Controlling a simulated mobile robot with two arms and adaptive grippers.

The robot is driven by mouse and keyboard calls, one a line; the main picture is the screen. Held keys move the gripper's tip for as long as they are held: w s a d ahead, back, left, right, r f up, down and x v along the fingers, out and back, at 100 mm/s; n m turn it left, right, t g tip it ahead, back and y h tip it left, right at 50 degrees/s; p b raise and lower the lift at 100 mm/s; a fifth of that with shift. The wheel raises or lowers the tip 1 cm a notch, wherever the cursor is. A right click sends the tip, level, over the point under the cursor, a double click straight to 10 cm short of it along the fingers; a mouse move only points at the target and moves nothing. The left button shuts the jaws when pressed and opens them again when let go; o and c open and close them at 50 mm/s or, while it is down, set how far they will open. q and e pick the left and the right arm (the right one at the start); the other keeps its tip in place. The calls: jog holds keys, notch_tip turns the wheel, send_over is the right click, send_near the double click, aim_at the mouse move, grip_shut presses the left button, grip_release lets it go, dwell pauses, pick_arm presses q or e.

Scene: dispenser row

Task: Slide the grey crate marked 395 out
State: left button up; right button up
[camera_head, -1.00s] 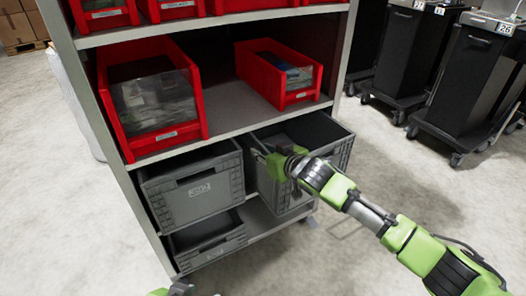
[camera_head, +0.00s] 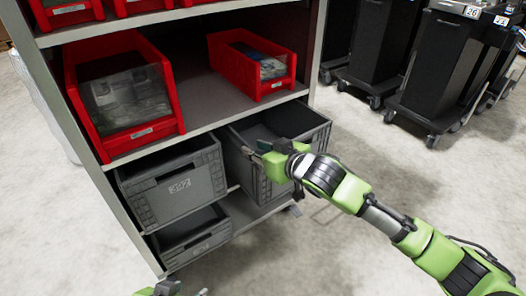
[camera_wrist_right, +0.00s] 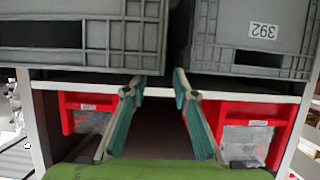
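Two grey crates stand side by side on the shelf below the red bins. The left crate (camera_head: 172,187) has a label that I cannot read surely in the head view; in the wrist view its label (camera_wrist_right: 263,31) looks like 392. The right crate (camera_head: 312,135) shows no readable number; its side also shows in the wrist view (camera_wrist_right: 60,40). My right gripper (camera_head: 262,150) is at that crate's near left corner. In the wrist view its fingers (camera_wrist_right: 158,76) are apart, with the crate's edge between the tips. My left gripper (camera_head: 165,289) is mostly cut off below.
Red bins (camera_head: 125,95) stand on the shelf above, with another red bin (camera_head: 255,65) to the right. A lower grey crate (camera_head: 195,240) sits under the left crate. Black wheeled bins (camera_head: 440,75) stand at the right. The floor in front is clear.

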jog(key=shift+v, duration=1.65)
